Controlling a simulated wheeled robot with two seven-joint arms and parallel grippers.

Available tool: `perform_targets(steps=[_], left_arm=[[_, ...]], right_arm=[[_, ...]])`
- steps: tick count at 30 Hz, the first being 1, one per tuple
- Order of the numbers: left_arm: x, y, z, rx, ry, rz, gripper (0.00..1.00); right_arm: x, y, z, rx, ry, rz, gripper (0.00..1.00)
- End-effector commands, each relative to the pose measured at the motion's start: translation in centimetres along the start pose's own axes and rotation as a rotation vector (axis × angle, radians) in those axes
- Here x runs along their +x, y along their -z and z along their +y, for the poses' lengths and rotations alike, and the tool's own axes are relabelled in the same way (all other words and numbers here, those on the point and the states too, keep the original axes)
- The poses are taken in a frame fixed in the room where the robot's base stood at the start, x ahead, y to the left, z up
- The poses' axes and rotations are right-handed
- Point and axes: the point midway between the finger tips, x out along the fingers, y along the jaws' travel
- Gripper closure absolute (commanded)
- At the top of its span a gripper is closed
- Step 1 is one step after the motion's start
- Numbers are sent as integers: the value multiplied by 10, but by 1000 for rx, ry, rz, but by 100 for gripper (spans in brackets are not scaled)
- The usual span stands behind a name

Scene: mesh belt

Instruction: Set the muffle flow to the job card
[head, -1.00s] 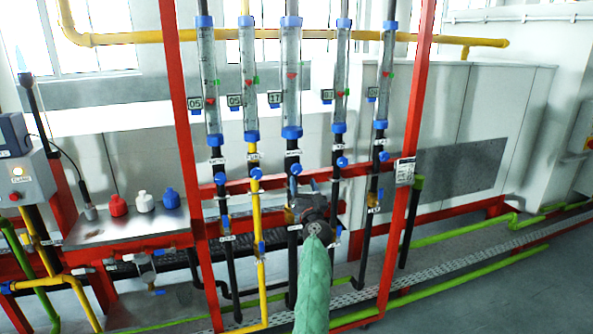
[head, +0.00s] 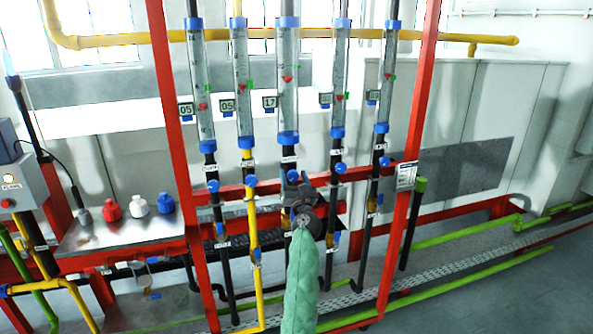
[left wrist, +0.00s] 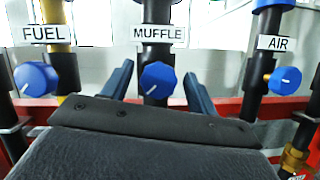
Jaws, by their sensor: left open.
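The muffle flow tube (head: 288,110) is the wide middle one of several clear tubes, with a red float (head: 287,79) in its upper half. In the left wrist view a MUFFLE label (left wrist: 158,33) sits above a blue knob (left wrist: 158,80) with a white pointer line. My left gripper (left wrist: 159,84) is open, its two fingers on either side of the knob; I cannot tell whether they touch it. My right gripper is out of view.
The FUEL knob (left wrist: 36,79) and AIR knob (left wrist: 285,80) flank the muffle knob closely. Red frame posts (head: 172,120) stand either side of the tubes.

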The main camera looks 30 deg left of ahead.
Motion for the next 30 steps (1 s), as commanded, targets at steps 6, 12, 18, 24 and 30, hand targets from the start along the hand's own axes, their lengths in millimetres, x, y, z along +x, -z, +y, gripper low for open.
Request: perform_targets(steps=[6, 12, 18, 24, 30], left_arm=[[3, -1, 5, 1, 0, 0, 41], [3, 0, 6, 1, 0, 0, 41], [3, -1, 6, 1, 0, 0, 65], [3, -1, 6, 0, 0, 0, 86], [2, 1, 5, -24, -11, 0, 86]], right_arm=[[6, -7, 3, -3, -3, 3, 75], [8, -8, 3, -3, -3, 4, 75], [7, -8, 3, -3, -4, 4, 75], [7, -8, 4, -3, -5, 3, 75], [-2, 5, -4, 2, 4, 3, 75]])
